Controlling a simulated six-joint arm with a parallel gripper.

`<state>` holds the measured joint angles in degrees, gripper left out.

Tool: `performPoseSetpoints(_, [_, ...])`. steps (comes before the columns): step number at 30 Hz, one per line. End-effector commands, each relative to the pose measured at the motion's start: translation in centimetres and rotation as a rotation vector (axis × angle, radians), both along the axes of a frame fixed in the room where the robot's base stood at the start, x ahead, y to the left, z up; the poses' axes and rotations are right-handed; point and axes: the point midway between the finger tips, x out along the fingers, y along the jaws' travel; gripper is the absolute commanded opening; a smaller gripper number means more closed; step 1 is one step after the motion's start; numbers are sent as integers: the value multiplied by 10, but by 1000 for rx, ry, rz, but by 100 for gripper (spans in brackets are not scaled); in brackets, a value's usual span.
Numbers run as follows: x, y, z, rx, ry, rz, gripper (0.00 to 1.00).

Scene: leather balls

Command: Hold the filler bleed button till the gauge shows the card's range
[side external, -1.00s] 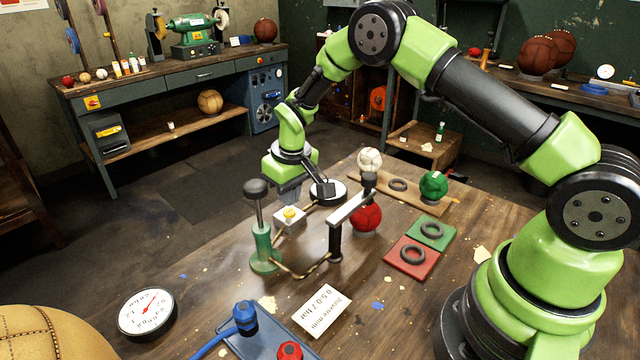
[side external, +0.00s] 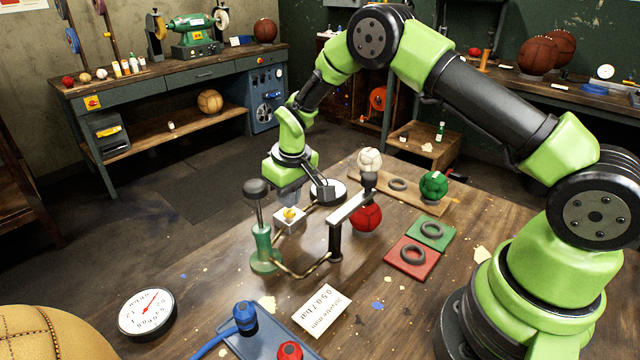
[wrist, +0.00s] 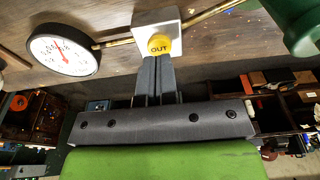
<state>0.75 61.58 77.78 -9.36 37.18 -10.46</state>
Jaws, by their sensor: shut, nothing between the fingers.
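My gripper (wrist: 158,62) is shut and empty, its fingertips at the edge of the yellow button (wrist: 159,44) marked OUT on a white block (wrist: 142,21). In the side view the gripper is over that white block (side external: 283,224); I cannot tell if the tips touch or press the button. A round white gauge (wrist: 74,60) with a red needle is on the brass pipe beside the block. The white card (side external: 322,309) reads 0.5-0.7 bar, upside down. A larger gauge dial (side external: 147,312) with a red needle lies at the front left; its exact reading is unclear.
A green pump (side external: 263,245) with a black knob stands just left of the block. A black post with a metal arm (side external: 347,207) and a red ball (side external: 366,217) stand right. A blue tray (side external: 262,338) with blue and red knobs is at the front.

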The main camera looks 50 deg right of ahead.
Motion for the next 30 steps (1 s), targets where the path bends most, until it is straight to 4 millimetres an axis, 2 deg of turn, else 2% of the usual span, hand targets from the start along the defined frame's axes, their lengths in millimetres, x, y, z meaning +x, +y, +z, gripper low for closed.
performPoseSetpoints(19, [0, 0, -20, 0, 1, 0, 0])
performPoseSetpoints(30, [0, 0, -20, 0, 0, 0, 0])
